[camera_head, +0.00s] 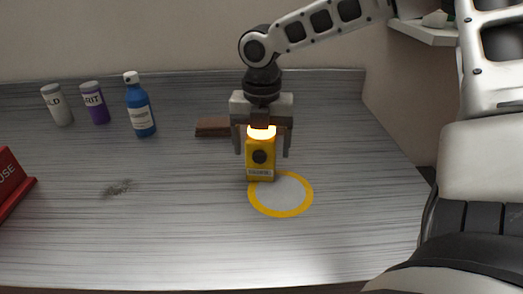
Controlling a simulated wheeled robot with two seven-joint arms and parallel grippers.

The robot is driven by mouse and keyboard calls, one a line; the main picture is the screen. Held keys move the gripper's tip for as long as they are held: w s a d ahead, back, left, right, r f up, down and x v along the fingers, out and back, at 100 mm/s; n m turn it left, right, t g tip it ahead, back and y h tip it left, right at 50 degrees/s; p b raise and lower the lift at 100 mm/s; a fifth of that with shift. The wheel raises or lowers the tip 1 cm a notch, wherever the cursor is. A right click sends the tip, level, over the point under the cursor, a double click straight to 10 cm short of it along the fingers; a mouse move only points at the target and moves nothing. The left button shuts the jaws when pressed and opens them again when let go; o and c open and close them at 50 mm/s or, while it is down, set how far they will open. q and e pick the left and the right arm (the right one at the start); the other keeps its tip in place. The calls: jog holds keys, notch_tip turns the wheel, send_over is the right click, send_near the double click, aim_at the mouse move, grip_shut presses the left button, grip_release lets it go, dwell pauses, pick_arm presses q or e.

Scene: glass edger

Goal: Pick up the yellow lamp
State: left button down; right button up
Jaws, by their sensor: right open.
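The yellow lamp (260,158) stands upright on the grey table, at the back edge of a yellow-ringed white circle. Its top glows, and it has a dark round spot and a pale label on its front. My right gripper (262,150) is over the lamp, pointing down, with one finger on each side of it. The fingers are open and a gap shows between the lamp and the right finger; contact on the left side is hard to tell. My left gripper is not in view.
A brown block (212,127) lies just left of the gripper. A blue bottle (140,108), a purple container (95,103) and a grey container (57,105) stand at the back left. A red object (10,182) is at the left edge. The table (190,230) is clear in front.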

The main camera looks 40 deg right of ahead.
jog(key=shift+c, duration=0.4)
jog(key=shift+r, duration=0.1)
jog(key=c, duration=1.3)
